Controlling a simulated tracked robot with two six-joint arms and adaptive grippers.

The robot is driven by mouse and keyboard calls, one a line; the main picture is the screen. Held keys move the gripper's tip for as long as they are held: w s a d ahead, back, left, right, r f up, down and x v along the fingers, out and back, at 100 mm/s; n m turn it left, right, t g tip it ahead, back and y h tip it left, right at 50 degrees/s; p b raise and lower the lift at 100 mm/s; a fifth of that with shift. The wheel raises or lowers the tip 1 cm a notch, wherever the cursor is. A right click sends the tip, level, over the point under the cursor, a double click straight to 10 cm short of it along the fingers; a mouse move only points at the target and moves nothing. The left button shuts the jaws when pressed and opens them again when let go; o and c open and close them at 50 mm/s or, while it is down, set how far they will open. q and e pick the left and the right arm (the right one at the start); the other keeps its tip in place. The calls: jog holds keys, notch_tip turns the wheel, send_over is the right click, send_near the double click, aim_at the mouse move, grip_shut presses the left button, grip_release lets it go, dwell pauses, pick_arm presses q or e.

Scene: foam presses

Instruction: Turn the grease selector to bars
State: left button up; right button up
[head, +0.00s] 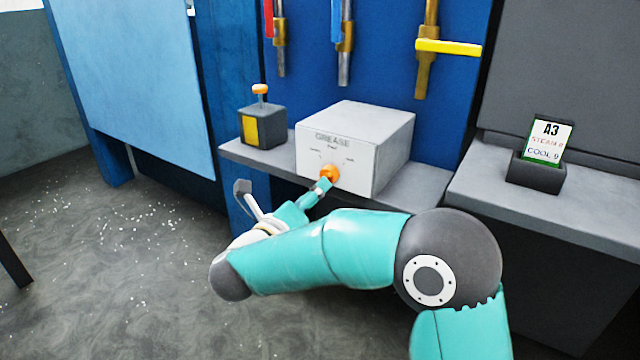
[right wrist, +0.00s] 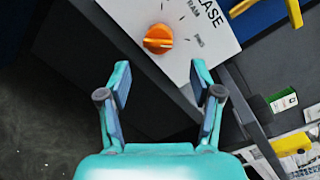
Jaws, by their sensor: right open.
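The grease selector is an orange knob (head: 329,174) on the front of a white box (head: 345,135) marked GREASE. In the right wrist view the knob (right wrist: 158,40) shows its grip ridge lying roughly across the picture, with tick marks and the labels RAM and PINS beside it. Which mark it points to I cannot tell. My right gripper (head: 284,186) is open and empty. In the right wrist view its fingers (right wrist: 161,80) are spread, with the knob beyond the tips, roughly in line with the gap. My left gripper is not in view.
The box stands on a grey shelf (head: 410,187). A dark block with an orange-topped plunger (head: 262,125) stands left of it. Pipes with red, blue and yellow handles (head: 447,47) hang behind. An A3 card (head: 547,141) stands in a dark holder at right.

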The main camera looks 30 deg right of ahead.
aim_at(327, 176)
jog(key=x, duration=0.6)
jog(key=shift+w+d, duration=0.15)
jog(key=shift+d, duration=0.1)
